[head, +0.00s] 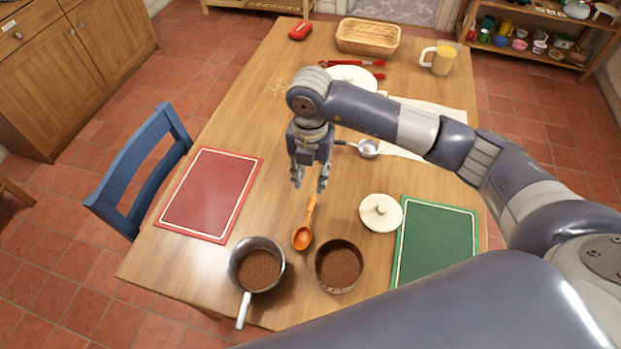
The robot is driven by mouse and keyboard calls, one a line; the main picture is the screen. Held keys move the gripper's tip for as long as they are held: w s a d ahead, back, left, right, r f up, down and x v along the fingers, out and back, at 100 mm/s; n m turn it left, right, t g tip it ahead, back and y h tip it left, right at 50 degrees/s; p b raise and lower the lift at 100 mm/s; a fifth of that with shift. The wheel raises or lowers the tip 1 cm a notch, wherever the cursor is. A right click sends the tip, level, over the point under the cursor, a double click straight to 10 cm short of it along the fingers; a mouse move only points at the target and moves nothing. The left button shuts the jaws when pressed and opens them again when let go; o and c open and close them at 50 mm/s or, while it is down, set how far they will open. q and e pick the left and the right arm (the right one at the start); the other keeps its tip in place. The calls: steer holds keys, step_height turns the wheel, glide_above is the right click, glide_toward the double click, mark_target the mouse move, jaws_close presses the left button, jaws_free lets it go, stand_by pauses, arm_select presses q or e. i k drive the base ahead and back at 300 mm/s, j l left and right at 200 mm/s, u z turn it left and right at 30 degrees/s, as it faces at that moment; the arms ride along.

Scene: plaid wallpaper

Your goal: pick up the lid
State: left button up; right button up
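A cream round lid (380,212) with a small knob on top lies flat on the wooden table, against or close to the left edge of the green mat. My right gripper (309,188) hangs above the table, fingers pointing down, to the left of the lid and apart from it. Its two fingers are spread and nothing is between them. My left gripper is not in view.
Near the lid are a pot of brown grounds (338,267), a saucepan of grounds (258,270), an orange spoon (303,236), a green mat (436,240) and a red mat (210,193). A blue chair (137,165) stands at the left.

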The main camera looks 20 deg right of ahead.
mark_target(379, 212)
steer(key=k, duration=1.5)
